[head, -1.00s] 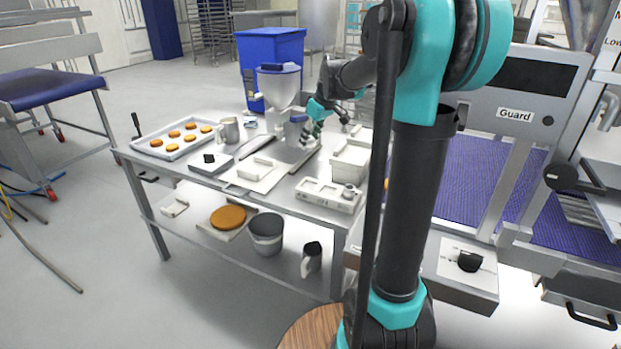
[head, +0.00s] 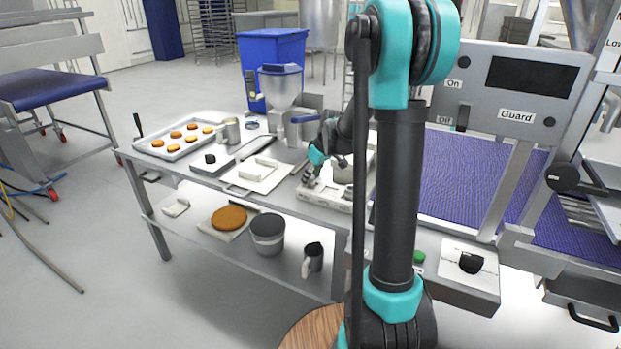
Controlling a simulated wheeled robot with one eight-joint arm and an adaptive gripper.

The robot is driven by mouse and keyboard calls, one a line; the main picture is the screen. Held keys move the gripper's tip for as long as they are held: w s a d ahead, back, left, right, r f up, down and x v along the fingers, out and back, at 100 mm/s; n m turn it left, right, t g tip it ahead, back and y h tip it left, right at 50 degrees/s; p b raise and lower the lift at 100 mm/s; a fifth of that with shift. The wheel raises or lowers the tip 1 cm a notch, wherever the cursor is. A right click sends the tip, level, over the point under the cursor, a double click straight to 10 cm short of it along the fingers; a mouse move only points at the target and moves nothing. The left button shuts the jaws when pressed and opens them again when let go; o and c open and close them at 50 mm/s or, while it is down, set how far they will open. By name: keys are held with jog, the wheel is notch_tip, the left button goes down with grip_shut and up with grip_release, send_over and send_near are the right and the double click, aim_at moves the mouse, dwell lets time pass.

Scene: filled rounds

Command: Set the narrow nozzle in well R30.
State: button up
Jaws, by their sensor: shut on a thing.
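My gripper (head: 309,180) points down over the left end of a pale block with wells (head: 331,205) near the table's front right edge. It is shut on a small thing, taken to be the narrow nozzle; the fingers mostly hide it. I cannot tell whether its tip is inside a well or just above one. The well labels are too small to read, so R30 cannot be picked out. My arm covers part of the block's right side.
A hopper machine (head: 279,90) stands behind my gripper. A white board (head: 258,174), a dark-knobbed box (head: 209,162) and a tray of round biscuits (head: 180,146) lie to the left. A pale bin (head: 343,172) sits close behind the block. The lower shelf holds a bucket (head: 267,236).

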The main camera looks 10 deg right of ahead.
jog(key=o, duration=1.2)
jog(key=v, duration=1.2)
jog(key=shift+r, duration=0.1)
